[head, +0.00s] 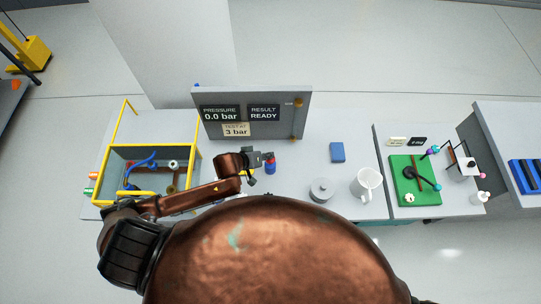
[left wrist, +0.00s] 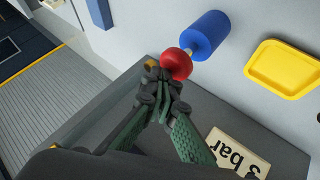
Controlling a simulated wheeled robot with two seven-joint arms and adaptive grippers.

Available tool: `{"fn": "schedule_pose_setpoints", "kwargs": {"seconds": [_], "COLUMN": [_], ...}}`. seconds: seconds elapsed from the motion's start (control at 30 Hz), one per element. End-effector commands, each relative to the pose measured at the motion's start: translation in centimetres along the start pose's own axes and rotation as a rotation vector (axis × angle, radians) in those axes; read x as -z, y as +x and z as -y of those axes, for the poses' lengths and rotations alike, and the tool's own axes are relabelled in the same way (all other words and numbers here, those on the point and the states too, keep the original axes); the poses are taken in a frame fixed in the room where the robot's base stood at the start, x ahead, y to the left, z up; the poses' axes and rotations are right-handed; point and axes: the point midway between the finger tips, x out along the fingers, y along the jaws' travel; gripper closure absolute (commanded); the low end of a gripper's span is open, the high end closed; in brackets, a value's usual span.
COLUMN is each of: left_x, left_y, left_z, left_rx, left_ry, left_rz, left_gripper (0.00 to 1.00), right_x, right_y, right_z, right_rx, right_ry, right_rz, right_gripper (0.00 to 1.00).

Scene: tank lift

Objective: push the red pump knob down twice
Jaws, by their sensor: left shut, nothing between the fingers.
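The red pump knob (left wrist: 176,63) sits on a thin rod at the end of a blue pump body (left wrist: 207,35). In the head view the red knob (head: 270,157) is small and stands over the blue body (head: 270,169), just right of my left gripper (head: 267,156). In the left wrist view my left gripper (left wrist: 165,82) is shut and empty, its fingertips right at the knob. I cannot tell whether they touch it. The display panel (head: 294,128) reads pressure 0.0 bar and result ready; a card (head: 236,130) reads test at 3 bar. My right gripper is not in view.
A yellow-edged crate (head: 196,160) with hoses stands left. A yellow tray (left wrist: 285,68) lies near the pump. A blue block (head: 337,152), grey round lidded object (head: 321,191) and white mug (head: 367,185) stand right. A green board (head: 402,190) lies farther right.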

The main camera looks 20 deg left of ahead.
Motion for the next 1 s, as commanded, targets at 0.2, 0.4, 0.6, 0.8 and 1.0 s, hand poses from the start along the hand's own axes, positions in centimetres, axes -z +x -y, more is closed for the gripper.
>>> {"fn": "schedule_pose_setpoints", "kwargs": {"seconds": [0.2,0.4,0.6,0.8,1.0], "left_x": [-0.42,-0.55,-0.68,-0.81,-0.94], "left_y": [0.28,0.44,0.61,0.77,0.93], "left_z": [0.32,0.43,0.54,0.67,0.81], "left_rx": [0.003,0.003,0.003,0.003,0.004], "left_ry": [-0.002,-0.003,-0.003,-0.003,-0.003], "left_rz": [0.005,0.005,0.006,0.006,0.006], "left_gripper": [1.0,1.0,1.0,1.0,1.0], "right_x": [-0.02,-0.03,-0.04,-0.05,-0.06], "right_y": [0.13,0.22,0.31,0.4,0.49], "right_z": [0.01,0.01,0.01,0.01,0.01], "right_rx": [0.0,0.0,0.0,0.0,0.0], "right_ry": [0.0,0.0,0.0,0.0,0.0], "right_rz": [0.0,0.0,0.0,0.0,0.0], "right_gripper": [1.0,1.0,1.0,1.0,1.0]}}
